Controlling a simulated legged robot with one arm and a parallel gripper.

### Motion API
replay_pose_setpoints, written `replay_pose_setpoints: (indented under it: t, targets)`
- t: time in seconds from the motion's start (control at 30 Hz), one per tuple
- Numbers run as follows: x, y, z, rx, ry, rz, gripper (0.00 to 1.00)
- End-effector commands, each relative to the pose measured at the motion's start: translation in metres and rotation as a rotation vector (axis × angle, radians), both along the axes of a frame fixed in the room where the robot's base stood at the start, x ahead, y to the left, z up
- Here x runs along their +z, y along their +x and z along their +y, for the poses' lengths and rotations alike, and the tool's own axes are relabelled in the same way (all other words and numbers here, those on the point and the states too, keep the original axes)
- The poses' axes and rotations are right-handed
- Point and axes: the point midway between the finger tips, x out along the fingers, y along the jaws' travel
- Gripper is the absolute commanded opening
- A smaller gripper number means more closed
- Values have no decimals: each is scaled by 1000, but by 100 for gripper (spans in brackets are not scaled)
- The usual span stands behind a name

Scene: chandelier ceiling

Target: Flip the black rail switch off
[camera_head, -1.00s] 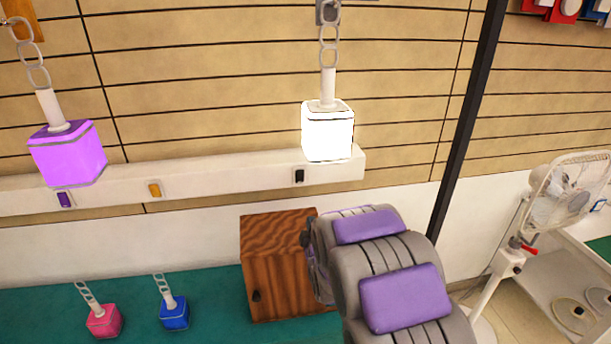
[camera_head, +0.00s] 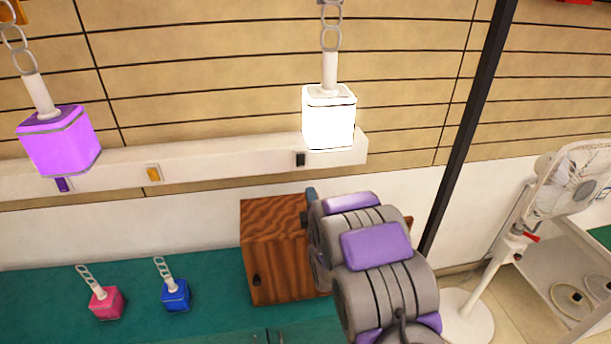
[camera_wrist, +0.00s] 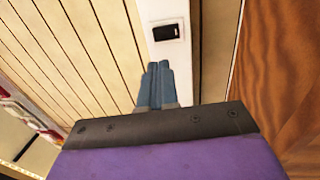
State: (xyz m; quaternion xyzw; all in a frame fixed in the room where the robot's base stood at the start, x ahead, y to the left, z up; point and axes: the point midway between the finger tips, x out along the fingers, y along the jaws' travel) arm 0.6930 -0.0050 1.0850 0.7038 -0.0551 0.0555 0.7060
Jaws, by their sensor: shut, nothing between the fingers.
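The black rail switch (camera_head: 300,159) sits near the right end of the white wall rail (camera_head: 225,160), below the lit white lamp (camera_head: 329,117). In the wrist view the black switch (camera_wrist: 166,32) is on the rail, just beyond my gripper (camera_wrist: 158,68). My gripper's blue-grey fingers are together and empty, pointing toward the switch with a visible gap in the picture. In the head view my arm hides most of the gripper. Whether the switch is on or off is too small to tell.
A purple switch (camera_head: 62,184) and an orange switch (camera_head: 153,173) are further left on the rail. A lit purple lamp (camera_head: 60,140) hangs at left. A wooden cabinet (camera_head: 270,250) stands below the rail, close to my arm. A fan (camera_head: 570,180) stands at right.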

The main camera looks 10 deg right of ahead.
Motion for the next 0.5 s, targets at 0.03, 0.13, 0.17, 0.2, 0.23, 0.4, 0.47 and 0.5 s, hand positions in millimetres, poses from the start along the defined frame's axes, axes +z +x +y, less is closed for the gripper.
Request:
replay_pose_setpoints:
  t: [0.03, 0.13, 0.17, 0.2, 0.23, 0.4, 0.47, 0.5]
  targets:
    - [0, 3, -1, -1, 1, -1, 0]
    - [2, 14, -1, -1, 2, -3, 0]
    - [3, 18, -1, -1, 2, -5, 0]
    - [4, 23, -1, -1, 2, -6, 0]
    - [4, 27, -1, -1, 2, -5, 0]
    - [8, 52, 0, 0, 1, -5, 0]
    - [8, 60, 0, -1, 2, -1, 0]
    - [10, 66, 0, -1, 2, -4, 0]
